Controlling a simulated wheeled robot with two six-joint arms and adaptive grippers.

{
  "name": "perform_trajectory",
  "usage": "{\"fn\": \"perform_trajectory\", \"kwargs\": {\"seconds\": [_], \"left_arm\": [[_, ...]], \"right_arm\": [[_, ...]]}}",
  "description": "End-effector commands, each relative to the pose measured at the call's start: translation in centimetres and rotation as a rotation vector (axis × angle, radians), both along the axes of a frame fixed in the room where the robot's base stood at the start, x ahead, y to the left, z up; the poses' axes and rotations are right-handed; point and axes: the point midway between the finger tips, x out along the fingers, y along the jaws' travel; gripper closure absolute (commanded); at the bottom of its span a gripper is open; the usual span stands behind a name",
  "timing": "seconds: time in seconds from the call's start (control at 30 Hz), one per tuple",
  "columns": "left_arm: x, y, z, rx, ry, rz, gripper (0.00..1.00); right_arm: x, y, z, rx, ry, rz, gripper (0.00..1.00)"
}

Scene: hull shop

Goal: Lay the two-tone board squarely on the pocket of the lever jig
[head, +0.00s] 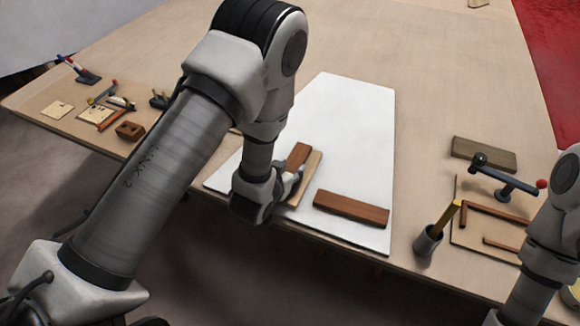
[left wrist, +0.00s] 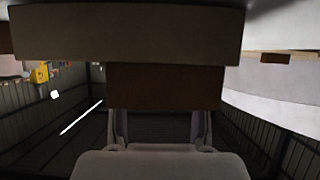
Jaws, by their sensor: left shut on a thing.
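The two-tone board (head: 299,156), part red-brown and part pale tan, is in my left gripper (head: 286,182) over the white sheet, near the table's front edge. The gripper is shut on it; the arm hides part of the hold. In the left wrist view the board (left wrist: 165,87) spans the top, with a wide strip above a narrower brown part. The lever jig (head: 459,238) stands at the right of the table, well apart from the board, with brown rails and a dark lever with a red knob. My right arm covers its right side; the right gripper is not visible.
A red-brown block (head: 351,208) lies on the white sheet (head: 350,120), right of my left gripper. A cup with a yellow item (head: 430,240) stands left of the jig. A grey-brown block (head: 484,153) lies behind the jig. Small tools and plates fill the table's left end.

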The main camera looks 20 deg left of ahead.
Motion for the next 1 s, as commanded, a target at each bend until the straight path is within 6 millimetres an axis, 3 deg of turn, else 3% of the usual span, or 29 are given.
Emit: {"fn": "perform_trajectory", "kwargs": {"seconds": [0.17,0.2,0.23,0.27,0.7,0.97,1.0], "left_arm": [[0.1,0.0,-0.5,0.0,-0.002,0.0,1.0],[0.0,0.0,-0.4,0.0,-0.002,0.0,0.44],[0.0,0.0,-0.3,0.0,-0.002,0.0,0.34],[0.0,0.0,-0.4,0.0,-0.001,0.0,0.3],[-0.1,0.0,0.4,0.0,-0.002,0.0,0.3],[-5.5,0.2,3.0,0.004,0.0,-0.001,0.3],[-6.6,0.2,4.7,0.002,0.005,0.0,0.3]], "right_arm": [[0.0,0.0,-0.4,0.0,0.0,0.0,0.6],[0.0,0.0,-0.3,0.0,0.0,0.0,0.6],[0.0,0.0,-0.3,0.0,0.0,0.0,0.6],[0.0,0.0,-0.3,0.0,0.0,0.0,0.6],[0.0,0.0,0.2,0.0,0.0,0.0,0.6],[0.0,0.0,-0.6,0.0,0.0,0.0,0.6],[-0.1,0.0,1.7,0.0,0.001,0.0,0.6]]}}
